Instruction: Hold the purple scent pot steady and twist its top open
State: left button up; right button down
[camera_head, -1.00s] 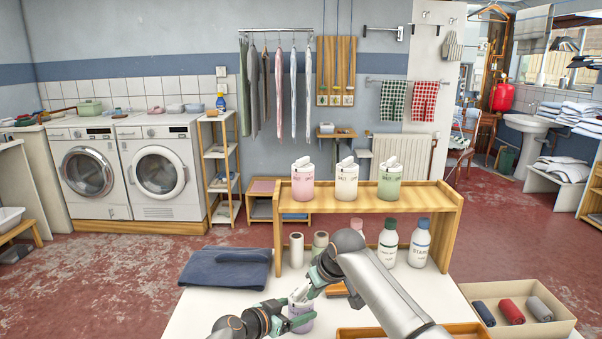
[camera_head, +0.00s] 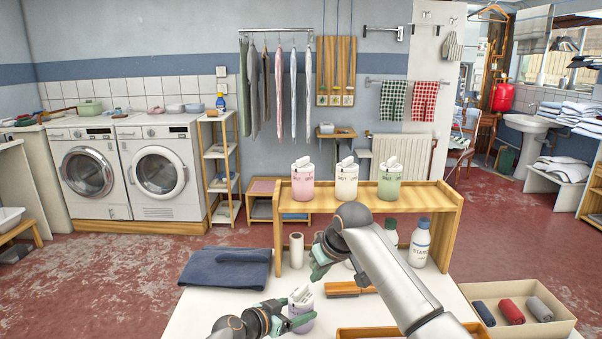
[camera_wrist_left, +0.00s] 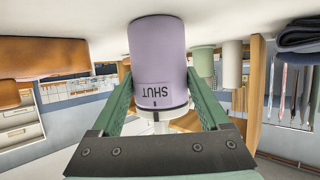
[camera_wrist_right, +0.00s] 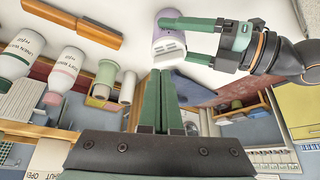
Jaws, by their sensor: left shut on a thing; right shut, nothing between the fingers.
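The purple scent pot (camera_head: 301,322) stands on the white table near its front, with its slanted white top (camera_head: 301,296) on. My left gripper (camera_head: 302,322) is shut on the pot's body, one finger on each side, as the left wrist view shows. There the pot (camera_wrist_left: 158,60) appears upside down, with the word SHUT and a dark mark near the top's edge. My right gripper (camera_head: 318,270) is shut and empty, raised behind and above the pot, apart from it. In the right wrist view its closed fingers (camera_wrist_right: 162,74) point past the pot (camera_wrist_right: 168,42).
A wooden shelf (camera_head: 450,207) stands behind, with pink, white and green pots on top and bottles below. A wooden-handled brush (camera_head: 345,289) lies right of the pot. Folded dark cloth (camera_head: 226,268) lies left; a box of rolled cloths (camera_head: 567,322) stands right.

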aim_at(310, 298)
jog(key=shift+r, duration=0.1)
jog(key=shift+s+a+f, duration=0.35)
jog(key=shift+a+f, duration=0.1)
jog(key=shift+f, duration=0.55)
jog(key=shift+s+a+f, duration=0.3)
jog(key=shift+a+f, duration=0.2)
jog(key=shift+f, duration=0.5)
jog(key=shift+s+a+f, duration=0.35)
jog(key=shift+a+f, duration=0.1)
jog(key=shift+f, duration=0.55)
jog(key=shift+w, duration=0.6)
jog(key=shift+d, duration=0.15)
jog(key=shift+w+d, duration=0.2)
jog(key=shift+d, duration=0.25)
jog(key=shift+w+d, duration=0.15)
jog(key=shift+d, duration=0.05)
jog(key=shift+w+d, duration=0.3)
